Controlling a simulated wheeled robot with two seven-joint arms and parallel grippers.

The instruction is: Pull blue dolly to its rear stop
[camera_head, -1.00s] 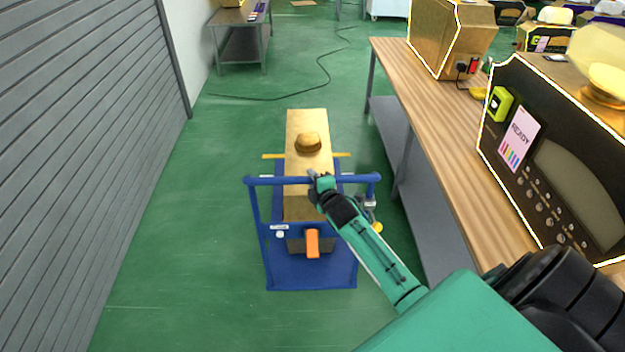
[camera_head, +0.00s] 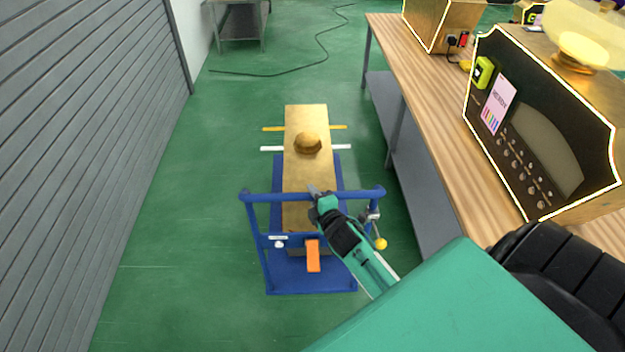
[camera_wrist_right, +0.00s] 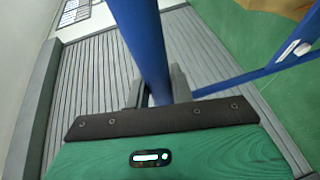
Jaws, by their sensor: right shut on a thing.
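The blue dolly (camera_head: 285,282) stands on the green floor in the middle of the head view. It carries a long tan box with a round gold knob (camera_head: 308,142) on top. My right gripper (camera_head: 317,192) is shut on the dolly's blue handle bar (camera_head: 270,197), near the middle of the bar. In the right wrist view the handle bar (camera_wrist_right: 142,45) runs between the fingers. An orange pedal (camera_head: 313,255) shows at the dolly's near end. A yellow-tipped lever (camera_head: 380,243) is at its right side. My left gripper is not in view.
A yellow floor line (camera_head: 272,128) and a white floor line (camera_head: 271,149) lie across the floor by the box. A wooden bench (camera_head: 425,90) with a black-fronted machine (camera_head: 545,140) stands on the right. A grey shutter wall (camera_head: 90,130) is on the left. Floor between is clear.

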